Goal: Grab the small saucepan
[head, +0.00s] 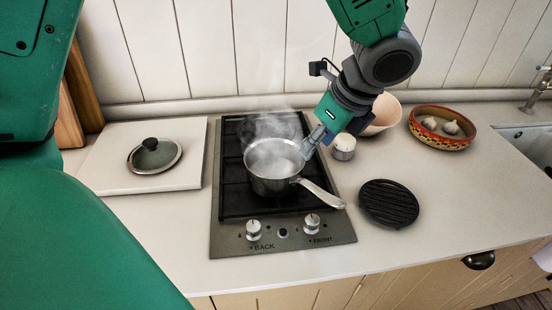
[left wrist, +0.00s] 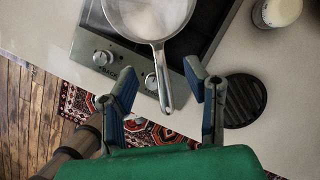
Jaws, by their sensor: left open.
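The small saucepan (head: 270,185) is a steel pan on the dark hob (head: 228,200), with steam rising from it. Its handle points to the front right in the head view. In the left wrist view the saucepan (left wrist: 150,35) is at the top, its handle pointing down. My left gripper (head: 312,146) is open and empty, at the right rim of the pan in the head view. In the left wrist view its fingers (left wrist: 160,82) are spread on either side of the handle's line; whether the handle lies at their depth I cannot tell. My right gripper is not in view.
A lid (head: 155,157) lies on a white board (head: 105,180) at left. A small jar (head: 344,148), a pink bowl (head: 385,117) and a patterned bowl with garlic (head: 440,140) stand at right. A black round trivet (head: 389,203) lies right of the hob. The front right counter is clear.

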